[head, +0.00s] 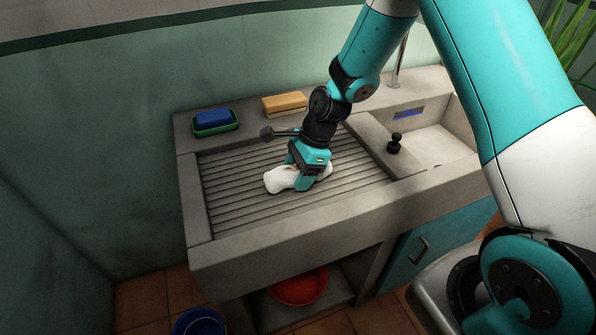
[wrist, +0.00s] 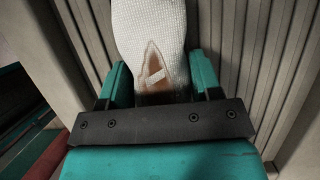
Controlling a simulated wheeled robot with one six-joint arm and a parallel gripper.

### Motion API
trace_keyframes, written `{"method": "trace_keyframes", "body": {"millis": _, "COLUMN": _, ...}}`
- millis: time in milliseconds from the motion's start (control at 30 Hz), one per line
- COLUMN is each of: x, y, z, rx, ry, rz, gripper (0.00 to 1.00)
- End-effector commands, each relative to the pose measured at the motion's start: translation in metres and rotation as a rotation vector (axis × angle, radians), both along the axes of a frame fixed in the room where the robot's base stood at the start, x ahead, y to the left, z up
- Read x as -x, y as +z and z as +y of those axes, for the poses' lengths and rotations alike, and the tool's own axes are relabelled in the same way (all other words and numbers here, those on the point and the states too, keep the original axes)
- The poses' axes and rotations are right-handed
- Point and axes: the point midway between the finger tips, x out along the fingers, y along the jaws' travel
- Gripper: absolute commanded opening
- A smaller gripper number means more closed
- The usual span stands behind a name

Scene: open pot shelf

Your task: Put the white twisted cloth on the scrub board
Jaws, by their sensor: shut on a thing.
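The white twisted cloth (head: 281,179) is at the middle of the ridged scrub board (head: 232,205) in the head view. My gripper (head: 304,181) points down over the board and is shut on the cloth. In the wrist view the cloth (wrist: 150,35) sits between the two teal fingers (wrist: 158,88) and shows a brown mark. The board's ridges (wrist: 228,45) show behind it. The cloth looks low over the board; I cannot tell whether it touches the ridges. The gripper hides part of the cloth in the head view.
A blue soap in a green dish (head: 215,128) and a tan block (head: 284,103) stand on the back ledge. A basin (head: 432,140) with a black stopper-like object (head: 394,144) is at right. A red bowl (head: 299,287) is below. The board's left part is clear.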

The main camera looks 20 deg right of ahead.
Motion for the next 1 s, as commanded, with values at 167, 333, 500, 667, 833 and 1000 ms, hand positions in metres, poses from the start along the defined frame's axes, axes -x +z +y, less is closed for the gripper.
{"method": "trace_keyframes", "body": {"millis": 167, "x": 0.0, "y": -0.001, "z": 0.0, "rx": 0.0, "ry": 0.0, "rz": 0.0, "gripper": 0.84}}
{"method": "trace_keyframes", "body": {"millis": 333, "x": 0.0, "y": -0.001, "z": 0.0, "rx": 0.0, "ry": 0.0, "rz": 0.0, "gripper": 0.84}}
{"method": "trace_keyframes", "body": {"millis": 500, "x": 0.0, "y": 0.007, "z": -0.002, "rx": 0.0, "ry": 0.0, "rz": -0.001, "gripper": 0.84}}
{"method": "trace_keyframes", "body": {"millis": 667, "x": -0.001, "y": 0.033, "z": -0.013, "rx": 0.001, "ry": -0.002, "rz": -0.006, "gripper": 0.84}}
{"method": "trace_keyframes", "body": {"millis": 833, "x": -0.001, "y": 0.069, "z": -0.028, "rx": 0.0, "ry": -0.002, "rz": -0.006, "gripper": 0.84}}
{"method": "trace_keyframes", "body": {"millis": 1000, "x": -0.001, "y": 0.097, "z": -0.04, "rx": 0.0, "ry": -0.001, "rz": -0.003, "gripper": 0.84}}
